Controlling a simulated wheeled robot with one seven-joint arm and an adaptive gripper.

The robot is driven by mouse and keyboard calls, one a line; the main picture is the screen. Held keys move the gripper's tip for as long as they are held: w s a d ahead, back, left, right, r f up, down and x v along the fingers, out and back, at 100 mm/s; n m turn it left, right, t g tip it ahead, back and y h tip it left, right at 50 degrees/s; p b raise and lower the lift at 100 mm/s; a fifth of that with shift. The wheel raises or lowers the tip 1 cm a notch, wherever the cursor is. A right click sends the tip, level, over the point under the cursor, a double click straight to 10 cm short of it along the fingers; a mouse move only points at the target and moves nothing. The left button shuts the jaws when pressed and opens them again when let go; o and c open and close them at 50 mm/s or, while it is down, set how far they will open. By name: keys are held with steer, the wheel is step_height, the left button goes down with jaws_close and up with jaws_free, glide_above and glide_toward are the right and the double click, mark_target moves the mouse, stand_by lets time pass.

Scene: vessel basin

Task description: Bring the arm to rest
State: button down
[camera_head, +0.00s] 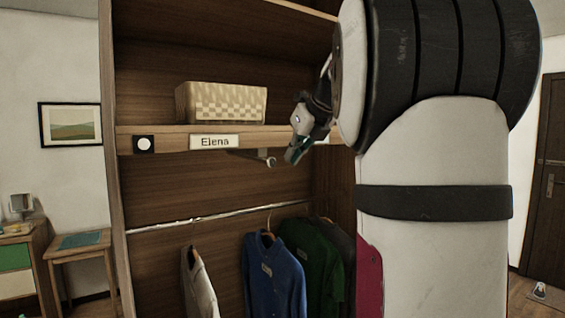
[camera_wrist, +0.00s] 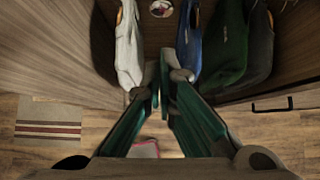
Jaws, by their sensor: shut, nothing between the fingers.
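My gripper (camera_head: 293,157) is at the front of a wooden wardrobe, just right of the "Elena" label and near the shelf edge. It points down and to the left. In the wrist view its two green fingers (camera_wrist: 162,92) come together at the tips, with nothing held between them. My arm fills the right middle of the head view and hides part of the wardrobe's right side.
The shelf (camera_head: 168,138) holds a woven basket (camera_head: 222,104). Below hang a pale garment (camera_head: 199,280), a blue shirt (camera_head: 273,277) and a green shirt (camera_head: 312,262). A striped mat (camera_wrist: 48,120) lies on the floor. A dark door (camera_head: 546,190) stands right.

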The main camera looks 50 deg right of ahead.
steer(key=v, duration=0.6)
steer(key=shift+a, duration=0.15)
steer(key=s+a+f+n+g+y, duration=0.1)
steer(key=a+f+n, duration=0.3)
steer(key=a+n, duration=0.35)
steer(key=s+a+f+n, duration=0.2)
steer(key=a+f+n, duration=0.2)
steer(key=a+n, duration=0.3)
steer(key=s+a+f+n+g+y, duration=0.1)
steer(key=a+f+n, duration=0.35)
steer(key=a, duration=0.45)
steer(key=s+a+f+n+g, duration=0.1)
steer(key=s+a+f+n, duration=1)
steer(key=n, duration=0.8)
step_height(320, 180, down, 2)
steer(key=shift+f+n, duration=0.1)
steer(key=shift+n, duration=0.2)
